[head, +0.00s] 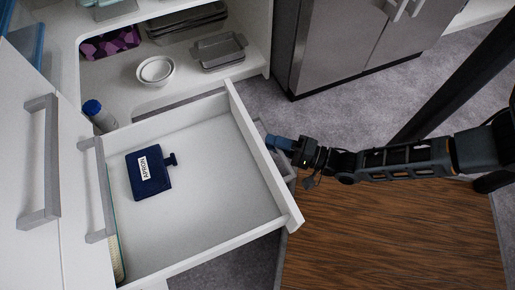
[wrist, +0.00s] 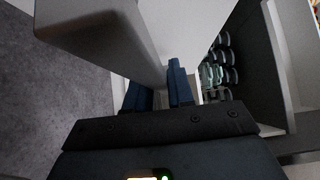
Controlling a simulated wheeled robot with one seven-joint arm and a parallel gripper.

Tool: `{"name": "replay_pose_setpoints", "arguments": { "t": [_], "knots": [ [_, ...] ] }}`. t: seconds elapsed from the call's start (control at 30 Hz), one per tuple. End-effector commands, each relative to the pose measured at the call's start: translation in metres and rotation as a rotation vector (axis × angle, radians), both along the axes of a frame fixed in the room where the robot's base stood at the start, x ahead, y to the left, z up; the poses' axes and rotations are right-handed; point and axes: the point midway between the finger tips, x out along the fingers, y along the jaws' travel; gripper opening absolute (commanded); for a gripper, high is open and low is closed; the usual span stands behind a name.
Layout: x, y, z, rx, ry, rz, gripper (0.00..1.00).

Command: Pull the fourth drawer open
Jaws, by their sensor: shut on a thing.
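A white drawer (head: 205,155) stands pulled well out of the cabinet in the head view. Its front panel (head: 262,155) faces right, and a grey handle (head: 289,170) shows on the outer side. My gripper (head: 280,143) is at that front, shut on the handle. In the wrist view the grey handle (wrist: 105,35) is large and close, and my gripper's blue fingers (wrist: 158,90) are around its far part. A dark blue item labelled APRON (head: 149,172) lies flat inside the drawer. Which drawer this is by number, I cannot tell.
White doors with grey handles (head: 40,165) stand at left. A shelf above holds a white bowl (head: 155,70), grey trays (head: 219,51) and a purple tray (head: 110,43). A steel fridge (head: 350,40) stands behind. Carpet and a wooden floor panel (head: 395,225) lie right.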

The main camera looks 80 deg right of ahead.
Motion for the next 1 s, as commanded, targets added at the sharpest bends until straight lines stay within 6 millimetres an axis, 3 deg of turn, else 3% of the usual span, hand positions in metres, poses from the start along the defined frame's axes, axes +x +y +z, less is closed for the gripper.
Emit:
{"name": "replay_pose_setpoints", "arguments": {
  "t": [0.2, 0.63, 0.67, 0.83, 1.0],
  "knots": [
    [-0.014, -0.009, -0.001, 0.000, 0.002, 0.000, 0.00],
    [-0.016, -0.010, -0.001, 0.001, 0.002, 0.001, 0.00],
    [-0.016, -0.010, -0.001, 0.001, 0.002, 0.000, 0.25],
    [-0.015, -0.010, -0.001, 0.001, 0.002, 0.000, 0.42],
    [-0.015, -0.010, 0.000, 0.001, 0.001, 0.000, 0.43]
  ]
}}
